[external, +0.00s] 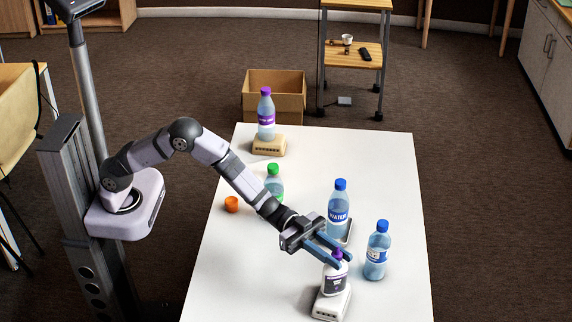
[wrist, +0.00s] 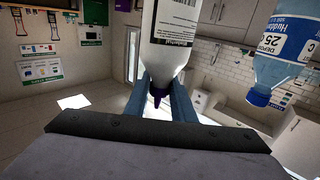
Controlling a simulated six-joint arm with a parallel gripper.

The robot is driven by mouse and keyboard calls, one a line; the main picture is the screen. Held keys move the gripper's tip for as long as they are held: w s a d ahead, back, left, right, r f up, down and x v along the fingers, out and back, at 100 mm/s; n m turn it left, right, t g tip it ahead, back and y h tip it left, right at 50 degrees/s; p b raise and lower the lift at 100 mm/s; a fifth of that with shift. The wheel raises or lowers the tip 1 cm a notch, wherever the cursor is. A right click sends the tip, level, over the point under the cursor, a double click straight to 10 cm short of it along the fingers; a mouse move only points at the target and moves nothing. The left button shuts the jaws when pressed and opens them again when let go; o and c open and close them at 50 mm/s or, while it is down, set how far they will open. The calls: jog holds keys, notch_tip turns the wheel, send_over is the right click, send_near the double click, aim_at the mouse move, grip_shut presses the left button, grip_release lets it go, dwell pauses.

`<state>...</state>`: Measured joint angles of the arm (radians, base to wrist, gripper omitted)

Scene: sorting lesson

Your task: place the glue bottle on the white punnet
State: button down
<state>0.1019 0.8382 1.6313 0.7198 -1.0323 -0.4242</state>
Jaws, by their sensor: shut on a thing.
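The glue bottle (external: 335,280) is white with a dark label and a purple tip. My gripper (external: 341,259) is shut on it near its top, with one blue finger on each side. In the wrist view the glue bottle (wrist: 172,45) shows between the fingers (wrist: 160,100), its purple nozzle towards the camera. The white punnet (external: 331,304) sits near the front of the white table, directly under the bottle. The bottle is about upright, and its base is at or just over the punnet; I cannot tell whether it touches.
A blue-capped bottle (external: 377,250) stands right of the punnet. Another blue-capped water bottle (external: 339,212) stands behind my gripper. A green-capped bottle (external: 273,181) is partly behind my arm. A purple-capped bottle (external: 266,115) stands on a beige punnet (external: 269,146). An orange item (external: 231,204) lies left.

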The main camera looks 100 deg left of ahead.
jog(key=shift+f, duration=0.65)
jog(key=shift+f, duration=0.2)
jog(key=c, duration=1.5)
grip_release()
jog(key=shift+r, duration=0.15)
jog(key=b+v, duration=0.1)
jog(key=v, duration=1.1)
jog(key=shift+b, duration=0.3)
